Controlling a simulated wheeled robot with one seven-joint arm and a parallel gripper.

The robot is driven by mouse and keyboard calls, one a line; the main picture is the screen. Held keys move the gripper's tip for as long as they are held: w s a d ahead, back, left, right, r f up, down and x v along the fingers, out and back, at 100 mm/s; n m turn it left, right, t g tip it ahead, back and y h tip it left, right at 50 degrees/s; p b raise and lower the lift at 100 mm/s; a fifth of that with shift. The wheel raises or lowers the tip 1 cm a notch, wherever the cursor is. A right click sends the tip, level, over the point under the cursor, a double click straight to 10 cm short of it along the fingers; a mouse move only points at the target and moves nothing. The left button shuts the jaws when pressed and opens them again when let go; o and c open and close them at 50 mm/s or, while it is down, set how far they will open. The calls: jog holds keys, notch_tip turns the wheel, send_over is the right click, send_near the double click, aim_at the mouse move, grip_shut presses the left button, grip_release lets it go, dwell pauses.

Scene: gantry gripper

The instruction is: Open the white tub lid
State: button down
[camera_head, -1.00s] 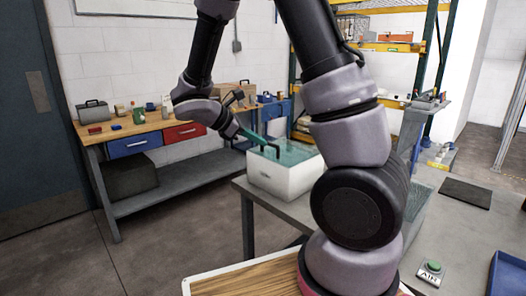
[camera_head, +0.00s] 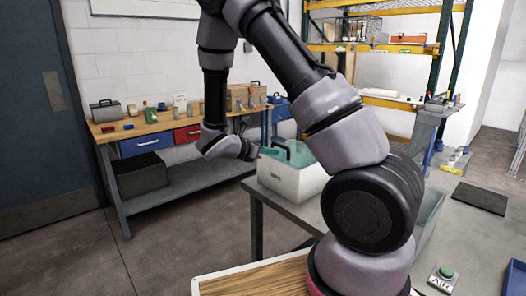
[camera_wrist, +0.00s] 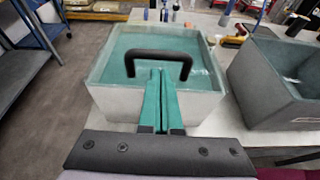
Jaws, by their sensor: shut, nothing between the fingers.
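The white tub (camera_head: 290,182) stands on a grey table, and its pale body also shows in the wrist view (camera_wrist: 190,107). A translucent teal lid (camera_wrist: 205,68) lies across its top, with a black arched handle (camera_wrist: 158,54) standing on it.
A grey open bin (camera_wrist: 275,90) stands right of the tub. Beyond it lie several tools. A workbench (camera_head: 170,122) with a blue drawer, a red drawer and small items stands at the back left. A green button (camera_head: 445,272) is at the front right.

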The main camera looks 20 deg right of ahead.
jog(key=shift+w+d+f, duration=0.15)
jog(key=shift+d+f, duration=0.05)
jog(key=shift+d, duration=0.25)
jog(key=shift+r, duration=0.15)
